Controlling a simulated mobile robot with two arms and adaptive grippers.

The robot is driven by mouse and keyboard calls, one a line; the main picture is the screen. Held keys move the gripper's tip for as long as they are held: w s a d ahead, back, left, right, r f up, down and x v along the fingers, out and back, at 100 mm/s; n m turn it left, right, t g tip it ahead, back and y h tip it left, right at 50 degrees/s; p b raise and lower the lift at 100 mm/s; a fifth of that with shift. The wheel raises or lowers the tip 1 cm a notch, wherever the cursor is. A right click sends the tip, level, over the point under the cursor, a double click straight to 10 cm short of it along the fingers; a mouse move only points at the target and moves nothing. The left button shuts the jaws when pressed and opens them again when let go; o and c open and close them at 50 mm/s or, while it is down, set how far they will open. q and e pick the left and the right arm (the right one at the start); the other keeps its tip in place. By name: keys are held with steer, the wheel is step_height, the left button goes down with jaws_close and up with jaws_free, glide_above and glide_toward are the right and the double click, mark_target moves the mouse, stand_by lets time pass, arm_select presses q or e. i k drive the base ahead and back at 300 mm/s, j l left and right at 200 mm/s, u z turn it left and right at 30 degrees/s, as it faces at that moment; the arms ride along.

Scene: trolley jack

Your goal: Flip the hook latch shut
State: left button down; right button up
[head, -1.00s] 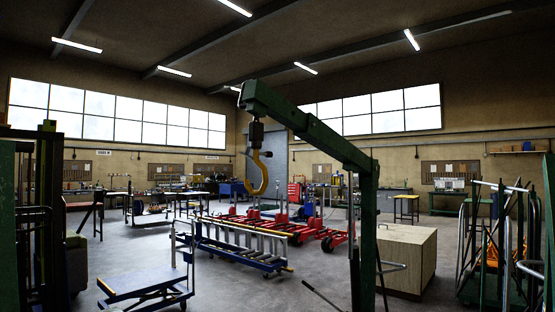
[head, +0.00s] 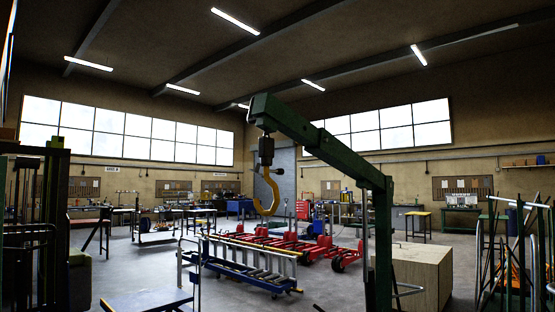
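A large yellow hook (head: 267,190) hangs from a dark block (head: 266,150) at the tip of a green crane boom (head: 320,142). The hook's opening faces left in the head view. A small dark part shows near the top of the hook's throat; it is too small to tell whether it is the latch or how it sits. Neither of my grippers is in view.
The crane's green post (head: 381,250) stands right of centre, with a wooden box (head: 422,272) behind it. Red jacks (head: 300,243) and a blue roller frame (head: 240,268) stand beyond the hook. A blue platform cart (head: 150,300) is at the lower left.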

mark_target(257, 168)
steer(key=i+j+z, duration=0.1)
steer(key=i+z, duration=0.2)
steer(key=i+j+z, duration=0.25)
steer(key=i, duration=0.3)
